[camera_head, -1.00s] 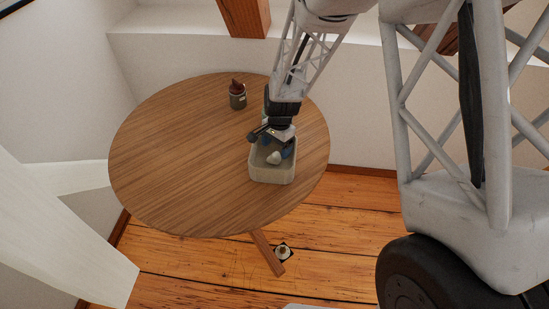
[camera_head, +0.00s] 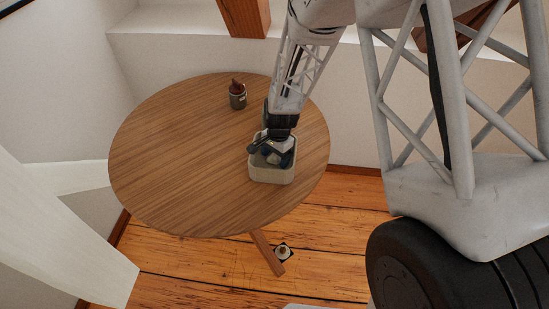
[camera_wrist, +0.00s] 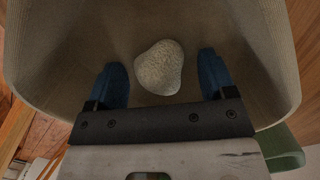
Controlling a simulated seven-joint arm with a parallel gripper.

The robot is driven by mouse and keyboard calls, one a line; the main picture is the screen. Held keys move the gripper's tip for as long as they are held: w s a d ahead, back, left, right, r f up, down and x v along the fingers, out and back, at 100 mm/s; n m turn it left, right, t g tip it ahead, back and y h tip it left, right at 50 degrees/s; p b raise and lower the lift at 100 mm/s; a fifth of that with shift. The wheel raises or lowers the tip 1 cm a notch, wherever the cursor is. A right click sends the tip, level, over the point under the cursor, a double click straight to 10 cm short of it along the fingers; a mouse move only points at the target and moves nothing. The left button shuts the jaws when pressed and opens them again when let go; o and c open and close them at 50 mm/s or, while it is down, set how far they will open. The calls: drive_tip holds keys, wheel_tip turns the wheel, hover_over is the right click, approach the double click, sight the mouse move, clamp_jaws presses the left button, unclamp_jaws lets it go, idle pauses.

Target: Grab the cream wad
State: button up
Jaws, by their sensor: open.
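The cream wad (camera_wrist: 159,72) is a pale, rough, rounded lump inside a beige bin (camera_head: 271,176) on the round wooden table. My gripper (camera_wrist: 161,60) is open, and its two blue fingers reach into the bin. In the wrist view the wad shows between the fingers, a little ahead, with a gap on both sides. The bin's wall (camera_wrist: 262,50) curves around them. In the head view my gripper (camera_head: 276,156) is at the bin's opening and hides the wad.
A small grey pot with a brown top (camera_head: 237,95) stands farther back on the round table (camera_head: 180,150). The table's left side is clear. A green thing (camera_wrist: 284,146) shows outside the bin in the wrist view. A small object (camera_head: 283,252) is on the floor.

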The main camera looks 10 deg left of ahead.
drive_tip(key=shift+c, duration=0.2)
drive_tip(key=c, duration=0.9)
drive_tip(key=shift+r, duration=0.15)
drive_tip(key=shift+r, duration=4.85)
